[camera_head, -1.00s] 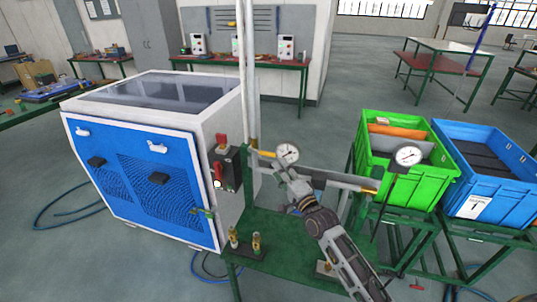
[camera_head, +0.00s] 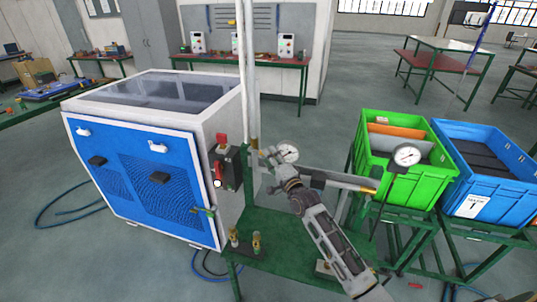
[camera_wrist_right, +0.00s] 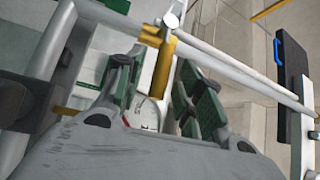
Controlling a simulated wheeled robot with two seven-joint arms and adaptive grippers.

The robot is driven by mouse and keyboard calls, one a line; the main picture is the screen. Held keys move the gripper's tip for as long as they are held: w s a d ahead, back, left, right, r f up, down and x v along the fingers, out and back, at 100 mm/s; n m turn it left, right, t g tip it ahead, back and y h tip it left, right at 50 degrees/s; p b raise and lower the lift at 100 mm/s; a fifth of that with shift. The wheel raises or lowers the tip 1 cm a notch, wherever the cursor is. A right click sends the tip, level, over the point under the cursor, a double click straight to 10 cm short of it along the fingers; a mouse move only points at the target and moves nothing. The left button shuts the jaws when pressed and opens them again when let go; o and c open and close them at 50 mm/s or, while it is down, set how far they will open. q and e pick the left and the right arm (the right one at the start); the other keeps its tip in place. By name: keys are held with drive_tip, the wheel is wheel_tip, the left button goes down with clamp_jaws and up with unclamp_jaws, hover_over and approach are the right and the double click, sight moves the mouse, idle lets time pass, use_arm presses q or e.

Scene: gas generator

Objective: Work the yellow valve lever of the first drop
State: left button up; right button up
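The first drop's yellow valve lever shows in the right wrist view (camera_wrist_right: 162,68), hanging from a pale pipe. In the head view my right gripper covers most of it. My right gripper (camera_head: 268,157) is at the first drop, just left of its round gauge (camera_head: 288,153). In the wrist view its green-padded fingers (camera_wrist_right: 160,88) stand apart, with the lever between them; I see a gap on both sides, and contact cannot be told. The gauge shows partly below the lever (camera_wrist_right: 143,118). My left gripper is out of view.
A second gauge (camera_head: 407,156) and yellow lever (camera_head: 369,190) are to the right. A blue and white cabinet (camera_head: 150,170) with a red switch stands left. Green (camera_head: 400,185) and blue (camera_head: 478,206) crates stand right. A vertical white pipe (camera_head: 246,75) rises beside my gripper.

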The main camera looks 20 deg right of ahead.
drive_tip(key=shift+x, duration=1.1)
drive_tip(key=shift+c, duration=0.2)
clamp_jaws()
